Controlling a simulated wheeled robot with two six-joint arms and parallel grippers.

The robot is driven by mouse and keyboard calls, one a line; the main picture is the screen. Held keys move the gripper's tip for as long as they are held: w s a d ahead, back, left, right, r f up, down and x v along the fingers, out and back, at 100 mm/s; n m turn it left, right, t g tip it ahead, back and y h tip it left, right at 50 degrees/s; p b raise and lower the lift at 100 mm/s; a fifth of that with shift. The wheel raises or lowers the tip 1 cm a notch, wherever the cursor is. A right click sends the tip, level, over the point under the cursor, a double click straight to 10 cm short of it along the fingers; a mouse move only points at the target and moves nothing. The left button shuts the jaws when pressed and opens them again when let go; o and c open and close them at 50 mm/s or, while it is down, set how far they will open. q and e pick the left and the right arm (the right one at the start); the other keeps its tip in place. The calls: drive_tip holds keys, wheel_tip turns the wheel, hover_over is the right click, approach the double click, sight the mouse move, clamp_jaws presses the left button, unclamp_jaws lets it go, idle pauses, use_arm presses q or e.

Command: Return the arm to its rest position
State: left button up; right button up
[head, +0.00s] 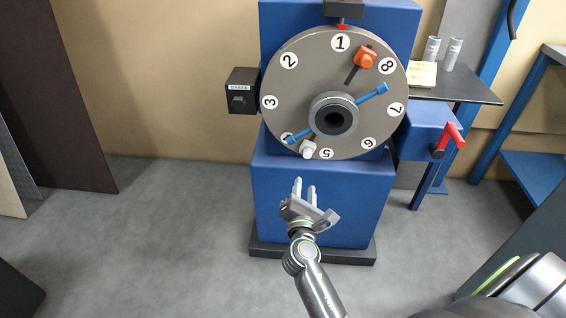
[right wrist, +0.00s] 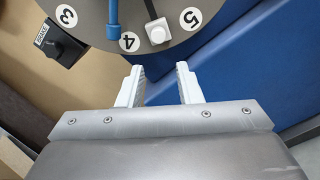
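My right gripper (head: 305,191) is in front of the blue machine base, below the numbered grey dial (head: 300,85). Its two fingers stand apart with nothing between them, as the right wrist view (right wrist: 158,85) also shows. The fingertips are apart from the dial and from the white knob (head: 309,149) near number 5, which also shows in the right wrist view (right wrist: 158,31). The arm reaches up from the bottom of the head view. My left gripper is not in view.
The blue machine (head: 320,205) stands on a black plinth (head: 312,254). A black brake box (head: 242,91) is left of the dial; a red handle (head: 452,136) is on the right. A shelf (head: 465,90) holds two cylinders. The grey floor (head: 150,240) at left is clear.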

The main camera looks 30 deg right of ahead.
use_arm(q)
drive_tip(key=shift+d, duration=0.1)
use_arm(e)
drive_tip(key=s+d+f+m+g+y, duration=0.15)
drive_tip(key=s+f+m+g, duration=0.25)
drive_tip(key=s+f+m, duration=0.7)
drive_tip(key=s+d+f+m+g+y, duration=0.1)
drive_tip(key=s+f+m+g+y, duration=0.3)
drive_tip(key=f, duration=1.3)
drive_tip(key=s+a+f+m+g+y, duration=0.1)
drive_tip(key=s+f+m+g+y, duration=0.25)
drive_tip(key=s, duration=0.75)
drive_tip(key=s+a+f+m+g, duration=0.25)
drive_tip(key=s+f+m, duration=0.35)
drive_tip(key=s, duration=0.6)
use_arm(q)
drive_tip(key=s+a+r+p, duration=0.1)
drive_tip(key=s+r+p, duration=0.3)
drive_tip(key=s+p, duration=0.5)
drive_tip(key=p, duration=0.6)
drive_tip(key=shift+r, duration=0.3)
use_arm(e)
drive_tip(key=s+d+r+n, duration=0.1)
drive_tip(key=s+d+r, duration=0.1)
drive_tip(key=s, duration=0.5)
drive_tip(key=shift+r+n+h, duration=0.35)
drive_tip(key=shift+r+h, duration=0.05)
drive_tip(key=shift+r, duration=0.45)
